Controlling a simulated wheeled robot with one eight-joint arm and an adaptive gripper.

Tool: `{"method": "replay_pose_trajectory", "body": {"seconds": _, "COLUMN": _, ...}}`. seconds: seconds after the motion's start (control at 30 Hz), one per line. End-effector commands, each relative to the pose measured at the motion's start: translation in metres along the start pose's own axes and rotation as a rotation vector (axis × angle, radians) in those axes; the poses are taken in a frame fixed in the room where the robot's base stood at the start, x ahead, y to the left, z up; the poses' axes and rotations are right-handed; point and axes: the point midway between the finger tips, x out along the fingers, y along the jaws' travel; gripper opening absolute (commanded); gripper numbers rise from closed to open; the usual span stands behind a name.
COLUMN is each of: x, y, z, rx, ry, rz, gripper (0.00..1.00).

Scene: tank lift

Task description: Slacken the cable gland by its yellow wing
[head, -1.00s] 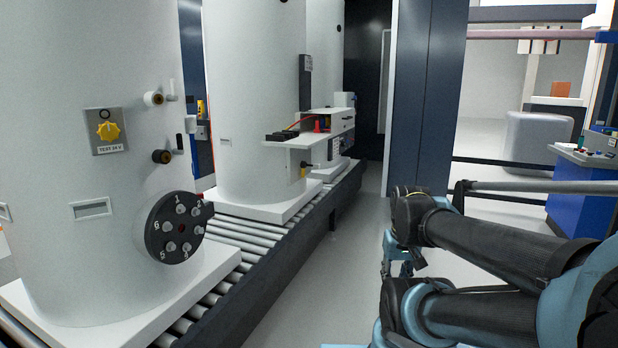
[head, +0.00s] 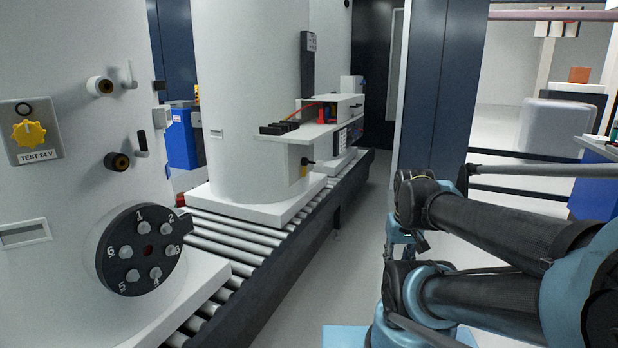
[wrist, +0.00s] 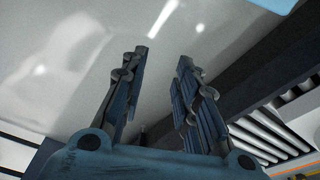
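I cannot make out a cable gland with a yellow wing for certain. A yellow knob (head: 29,133) sits on a grey plate marked TEST 24 V on the near white tank (head: 60,190), at the left of the head view. A small yellow plate with a black part (head: 304,168) shows below the shelf (head: 290,134) at the second tank (head: 250,100). My gripper (wrist: 165,56) is open and empty in the wrist view, its two fingers apart over a pale floor. In the head view my gripper (head: 400,246) is small and partly hidden by my arm, well right of the tanks.
A black round flange (head: 148,251) with several numbered bolts sticks out from the near tank. Small fittings (head: 117,161) project above it. The tanks stand on a roller conveyor (head: 232,243). A red cable (head: 303,112) lies at the shelf. Clear floor (head: 345,270) runs beside the conveyor.

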Motion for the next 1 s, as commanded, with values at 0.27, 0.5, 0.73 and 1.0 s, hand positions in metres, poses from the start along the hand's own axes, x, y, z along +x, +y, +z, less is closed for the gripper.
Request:
{"method": "replay_pose_trajectory", "body": {"seconds": 0.27, "x": -0.007, "y": -0.002, "z": 0.005, "rx": 0.013, "ry": 0.012, "rz": -0.008, "gripper": 0.28}}
{"method": "replay_pose_trajectory", "body": {"seconds": 0.5, "x": -0.018, "y": -0.023, "z": -0.027, "rx": 0.179, "ry": 0.003, "rz": -0.113, "gripper": 0.28}}
{"method": "replay_pose_trajectory", "body": {"seconds": 0.73, "x": -0.032, "y": -0.055, "z": -0.079, "rx": 0.425, "ry": -0.031, "rz": -0.274, "gripper": 0.28}}
{"method": "replay_pose_trajectory", "body": {"seconds": 1.0, "x": -0.042, "y": -0.087, "z": -0.146, "rx": 0.706, "ry": -0.110, "rz": -0.459, "gripper": 0.28}}
